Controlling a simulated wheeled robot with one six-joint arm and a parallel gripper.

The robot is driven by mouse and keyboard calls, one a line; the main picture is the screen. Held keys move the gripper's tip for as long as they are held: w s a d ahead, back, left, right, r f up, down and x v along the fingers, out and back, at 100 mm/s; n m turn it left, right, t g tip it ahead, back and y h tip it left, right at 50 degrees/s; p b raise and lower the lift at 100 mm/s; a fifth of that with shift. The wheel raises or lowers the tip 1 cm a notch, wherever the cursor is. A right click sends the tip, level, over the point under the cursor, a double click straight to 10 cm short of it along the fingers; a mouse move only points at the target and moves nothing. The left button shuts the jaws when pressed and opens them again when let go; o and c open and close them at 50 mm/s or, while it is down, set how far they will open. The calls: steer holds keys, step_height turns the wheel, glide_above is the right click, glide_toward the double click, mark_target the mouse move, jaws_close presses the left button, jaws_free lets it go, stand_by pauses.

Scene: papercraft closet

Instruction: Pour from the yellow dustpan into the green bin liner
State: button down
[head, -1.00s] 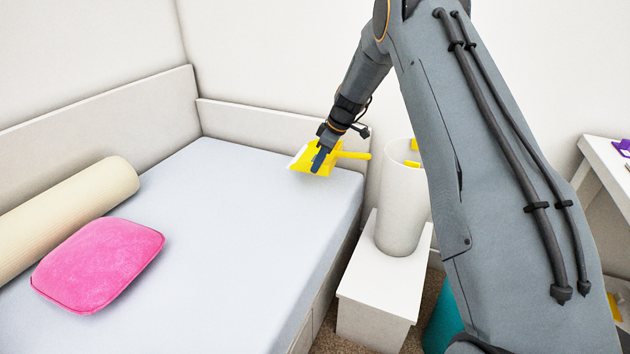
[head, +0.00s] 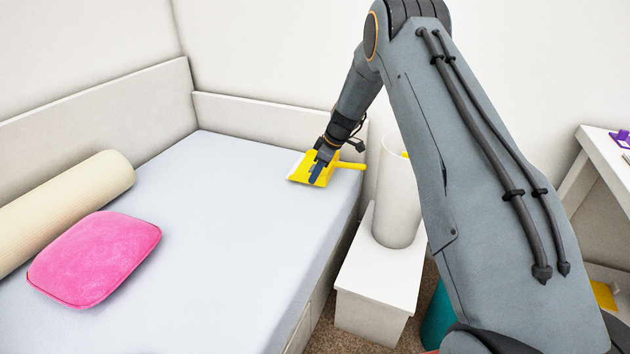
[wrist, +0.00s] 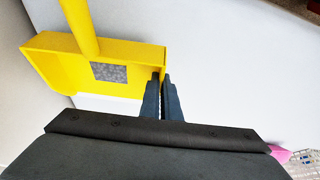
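The yellow dustpan (head: 326,171) is at the far right end of the bed, its handle pointing right. I cannot tell whether it touches the mattress. In the wrist view the dustpan (wrist: 60,62) fills the upper left, and a grey speckled patch (wrist: 110,72) shows in it. My gripper (head: 315,174) is at the dustpan; in the wrist view its fingers (wrist: 162,86) are close together with the pan's side edge between their tips. A teal-green container (head: 438,318) stands on the floor, mostly hidden behind my arm; I cannot tell if it is the green bin liner.
A tall white cylinder (head: 397,205) stands on a white stool (head: 372,272) beside the bed (head: 215,240), with something yellow behind or in it. A pink cushion (head: 95,258) and cream bolster (head: 60,210) lie at the left. The middle of the mattress is clear.

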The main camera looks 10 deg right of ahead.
steer(key=shift+f, duration=0.95)
steer(key=shift+f, duration=0.15)
steer(key=c, duration=2)
jaws_free()
